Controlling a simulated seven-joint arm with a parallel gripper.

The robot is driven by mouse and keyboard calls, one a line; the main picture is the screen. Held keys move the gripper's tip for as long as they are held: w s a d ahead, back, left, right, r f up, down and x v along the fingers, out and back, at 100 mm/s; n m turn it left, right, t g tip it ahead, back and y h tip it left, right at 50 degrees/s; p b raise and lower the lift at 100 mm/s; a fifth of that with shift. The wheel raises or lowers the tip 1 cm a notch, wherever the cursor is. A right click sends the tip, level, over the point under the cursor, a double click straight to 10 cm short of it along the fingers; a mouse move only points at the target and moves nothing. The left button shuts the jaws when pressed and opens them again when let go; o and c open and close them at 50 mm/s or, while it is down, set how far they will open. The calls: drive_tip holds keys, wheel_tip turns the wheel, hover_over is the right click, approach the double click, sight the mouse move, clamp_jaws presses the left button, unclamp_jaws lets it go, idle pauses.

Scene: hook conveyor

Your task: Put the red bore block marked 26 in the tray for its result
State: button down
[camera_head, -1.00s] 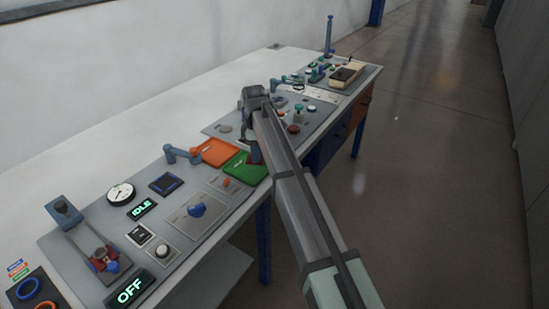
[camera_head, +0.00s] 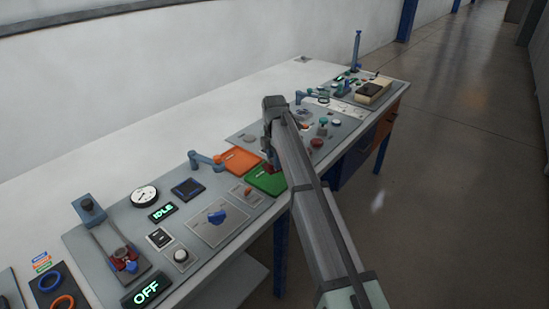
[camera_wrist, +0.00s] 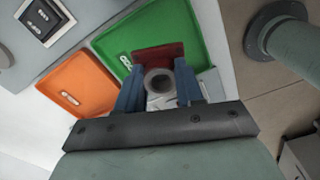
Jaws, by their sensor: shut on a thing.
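My gripper (camera_wrist: 159,90) is shut on a red block (camera_wrist: 152,51) with a grey round bore ring facing the wrist camera. A mark 26 cannot be read on it. In the wrist view the block shows over the green tray (camera_wrist: 190,30); its height above the tray floor cannot be told. The orange tray (camera_wrist: 65,90) lies beside the green one. In the head view my gripper (camera_head: 270,162) is by the green tray (camera_head: 262,183), partly hidden by my arm, with the orange tray (camera_head: 240,158) next to it.
A blue-grey lever arm (camera_head: 205,160) stands by the orange tray. To the left are a dial gauge (camera_head: 144,195), an IDLE display (camera_head: 163,212), a blue knob (camera_head: 217,216), an OFF display (camera_head: 146,289) and a fixture with red parts (camera_head: 123,258). More panels stand farther along the bench.

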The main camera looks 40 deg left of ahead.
hover_over(275, 181)
drive_tip(key=shift+a+f, duration=0.15)
drive_tip(key=shift+f, duration=2.45)
drive_tip(key=shift+w+f, duration=0.1)
drive_tip(key=shift+f, duration=0.45)
idle(1.5)
drive_tip(key=shift+c, duration=1.3)
unclamp_jaws()
drive_tip(key=shift+r, duration=0.1)
drive_tip(key=shift+r, duration=3.45)
